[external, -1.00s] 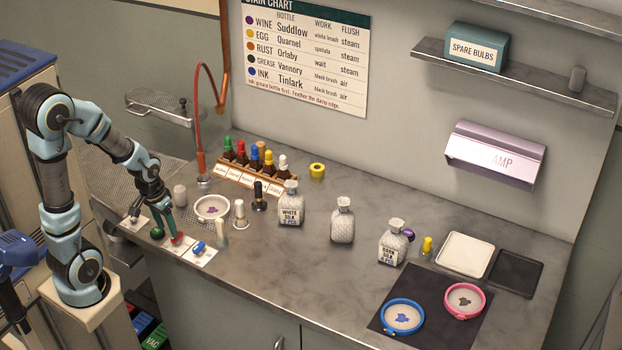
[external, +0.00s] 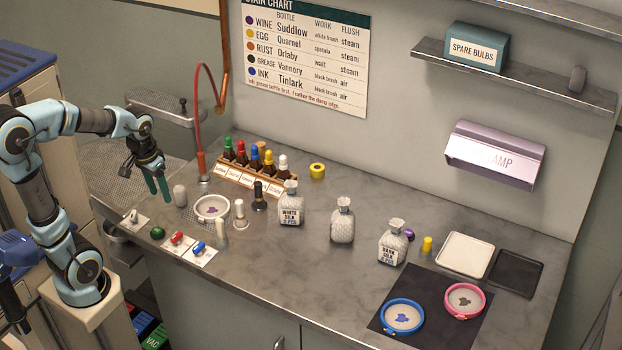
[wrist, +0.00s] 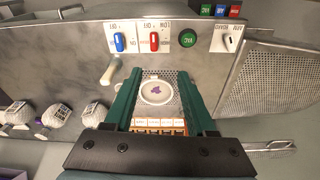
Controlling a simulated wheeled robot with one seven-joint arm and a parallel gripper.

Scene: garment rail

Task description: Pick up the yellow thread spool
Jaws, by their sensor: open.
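A small upright yellow piece (external: 427,246), which looks like a thread spool, stands on the counter right of the dark silk bottle. A short, wide yellow ring-shaped piece (external: 317,171) sits near the back wall, right of the dropper bottle rack; it is too small to tell whether it is a spool or tape. My gripper (external: 158,192) is open and empty above the left end of the counter, far left of both. In the wrist view, my gripper's green fingers (wrist: 162,92) are apart with nothing between them. Neither yellow piece shows clearly there.
Patterned bottles (external: 342,220) stand mid-counter. A rack of dropper bottles (external: 252,185), a hoop dish (external: 211,207) and a red hose (external: 199,110) are near my gripper. Switches (external: 198,250) line the front left. Blue and pink hoops (external: 464,301) lie at right. Front-middle counter is clear.

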